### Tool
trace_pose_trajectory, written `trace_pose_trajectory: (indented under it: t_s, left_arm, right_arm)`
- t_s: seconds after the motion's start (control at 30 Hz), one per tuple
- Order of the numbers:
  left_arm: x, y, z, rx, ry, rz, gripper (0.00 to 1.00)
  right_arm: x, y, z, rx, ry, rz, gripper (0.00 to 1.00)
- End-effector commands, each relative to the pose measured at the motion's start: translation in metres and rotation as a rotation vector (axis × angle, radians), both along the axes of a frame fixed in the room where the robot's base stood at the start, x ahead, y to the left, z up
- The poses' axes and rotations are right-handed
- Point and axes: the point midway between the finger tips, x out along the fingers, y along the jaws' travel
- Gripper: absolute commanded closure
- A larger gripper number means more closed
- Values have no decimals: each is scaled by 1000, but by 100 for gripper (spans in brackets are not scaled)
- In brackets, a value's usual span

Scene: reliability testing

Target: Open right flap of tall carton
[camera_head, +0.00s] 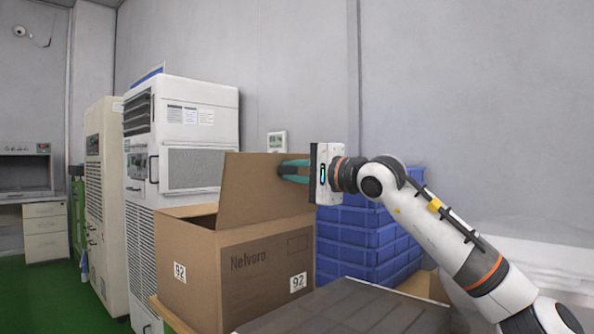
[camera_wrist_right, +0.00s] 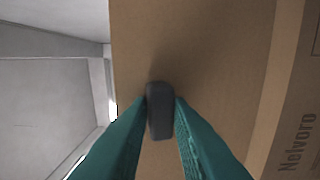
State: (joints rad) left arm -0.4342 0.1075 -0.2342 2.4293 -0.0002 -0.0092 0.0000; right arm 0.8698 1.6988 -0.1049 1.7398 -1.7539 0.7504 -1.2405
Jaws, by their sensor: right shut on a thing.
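The tall brown carton (camera_head: 262,268) stands left of centre in the head view, with "Nelvoro" printed on its front and white "92" labels. A wide flap (camera_head: 258,188) stands up from its top, close to upright. My left gripper is not in view.
Stacked blue crates (camera_head: 352,240) stand behind and right of the carton. White cabinets (camera_head: 180,150) are at the left. A dark grey surface (camera_head: 340,308) lies in front. The grey wall behind is clear above the arm.

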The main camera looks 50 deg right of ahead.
Motion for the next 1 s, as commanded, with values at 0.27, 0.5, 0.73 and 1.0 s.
trace_pose_trajectory:
  t_s: [0.27, 0.5, 0.73, 1.0]
  left_arm:
    - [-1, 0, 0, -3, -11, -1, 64]
    - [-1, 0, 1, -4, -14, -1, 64]
    - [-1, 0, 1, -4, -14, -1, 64]
    - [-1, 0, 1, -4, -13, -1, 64]
  right_arm:
    - [8, 2, -13, 4, 26, 6, 100]
    - [8, 2, -14, 4, 26, 7, 100]
    - [8, 2, -13, 5, 25, 8, 63]
    - [7, 1, -10, 4, 18, 5, 63]
